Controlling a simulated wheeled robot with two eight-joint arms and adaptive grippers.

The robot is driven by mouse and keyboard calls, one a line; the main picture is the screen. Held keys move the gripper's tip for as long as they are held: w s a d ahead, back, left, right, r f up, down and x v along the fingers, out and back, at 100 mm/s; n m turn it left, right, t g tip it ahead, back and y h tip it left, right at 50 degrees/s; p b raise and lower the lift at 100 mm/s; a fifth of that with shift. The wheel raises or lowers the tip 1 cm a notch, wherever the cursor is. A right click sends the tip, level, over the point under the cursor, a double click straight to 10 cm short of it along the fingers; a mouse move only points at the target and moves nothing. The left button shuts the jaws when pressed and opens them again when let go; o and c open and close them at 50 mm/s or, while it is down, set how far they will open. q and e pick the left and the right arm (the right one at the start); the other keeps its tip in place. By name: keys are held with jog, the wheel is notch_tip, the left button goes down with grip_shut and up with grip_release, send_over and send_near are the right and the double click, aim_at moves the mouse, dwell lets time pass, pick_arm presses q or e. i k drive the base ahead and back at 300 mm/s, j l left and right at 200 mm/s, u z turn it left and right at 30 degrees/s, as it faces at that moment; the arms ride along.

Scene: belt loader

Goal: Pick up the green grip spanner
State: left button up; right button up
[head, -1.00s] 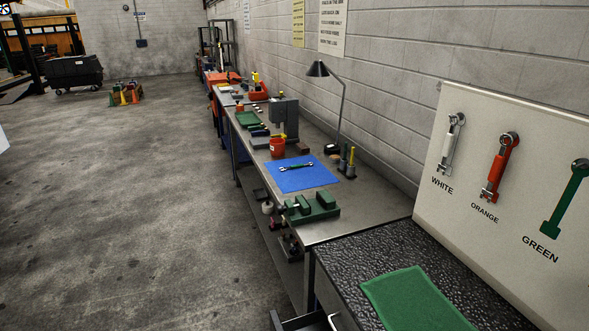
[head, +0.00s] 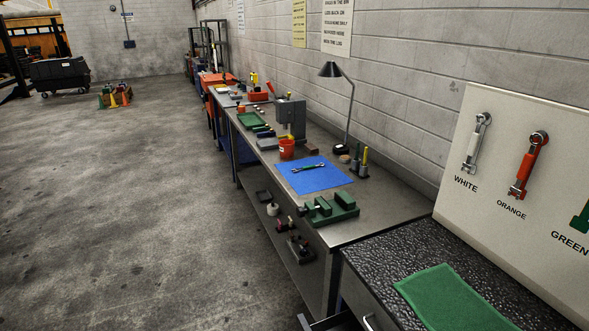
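A spanner (head: 308,167) with a dark green grip and metal ends lies flat on a blue mat (head: 322,182) on the long metal workbench, ahead and right of centre. A board at the right carries spanner pictures or spanners labelled white (head: 474,146), orange (head: 525,166) and green (head: 582,216); the green one is cut off by the picture edge. Neither of my grippers shows in the head view.
A black-topped cabinet with a green mat (head: 445,300) is at the lower right.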

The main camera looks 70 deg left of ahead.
aim_at(310, 167)
jog(key=k+j, duration=0.2)
jog(key=j, duration=0.2)
jog(key=k+j+z, duration=0.1)
jog(key=j, duration=0.25)
jog(key=k+j, duration=0.25)
jog(key=j, duration=0.15)
jog(key=k+j, duration=0.2)
jog(key=j, duration=0.15)
jog(key=k+j+z, duration=0.1)
jog(key=j, duration=0.25)
jog(key=j+z, duration=0.15)
jog(key=j, duration=1.3)
jog(key=j+z, duration=0.15)
jog(key=j, duration=1.3)
jog(key=i+j, duration=0.15)
jog(key=j, duration=0.25)
jog(key=i+j, duration=0.2)
jog(key=j, duration=0.2)
jog(key=i+j, duration=0.15)
jog(key=j, duration=0.25)
jog(key=i+z, duration=0.05)
